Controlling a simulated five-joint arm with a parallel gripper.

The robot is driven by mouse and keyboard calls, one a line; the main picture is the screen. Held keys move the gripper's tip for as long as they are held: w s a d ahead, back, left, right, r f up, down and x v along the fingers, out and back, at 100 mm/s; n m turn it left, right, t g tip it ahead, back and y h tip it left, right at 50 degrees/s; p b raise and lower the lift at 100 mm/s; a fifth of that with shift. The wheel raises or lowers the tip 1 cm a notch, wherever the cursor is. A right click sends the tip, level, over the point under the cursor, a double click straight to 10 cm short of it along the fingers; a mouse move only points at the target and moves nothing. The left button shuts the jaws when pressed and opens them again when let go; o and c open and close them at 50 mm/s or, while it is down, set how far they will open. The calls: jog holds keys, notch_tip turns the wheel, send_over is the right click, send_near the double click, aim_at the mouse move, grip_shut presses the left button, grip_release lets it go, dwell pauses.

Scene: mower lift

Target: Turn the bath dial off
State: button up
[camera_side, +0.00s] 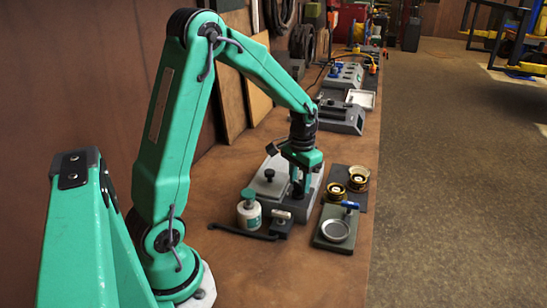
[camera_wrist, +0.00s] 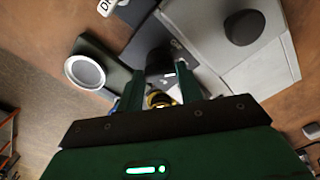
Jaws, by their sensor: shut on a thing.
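The bath (camera_side: 270,212) is a grey box on the bench with a pale lid (camera_side: 262,186) and a black lid knob. In the wrist view the bath lid (camera_wrist: 275,65) and its round knob (camera_wrist: 245,27) fill the upper right. My gripper (camera_side: 299,194) points down at the right side of the bath. In the wrist view my gripper (camera_wrist: 158,92) has its two green fingers either side of a black dial (camera_wrist: 160,66) and is shut on it. The dial's marks and setting are too small to read, and the fingers hide it in the side view.
A white jar (camera_side: 249,210), a small dark block (camera_side: 282,223) and a long dark handle stand in front of the bath. The near bench is clear.

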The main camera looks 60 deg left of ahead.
jog(key=n, duration=0.6)
jog(key=shift+n, duration=0.4)
jog(key=o, duration=1)
jog(key=shift+r, duration=3.95)
jog(key=shift+r, duration=0.2)
notch_tip(320, 180, up, 13)
send_over(300, 183)
jog(key=shift+s+r, duration=0.1)
jog(key=shift+r, duration=0.25)
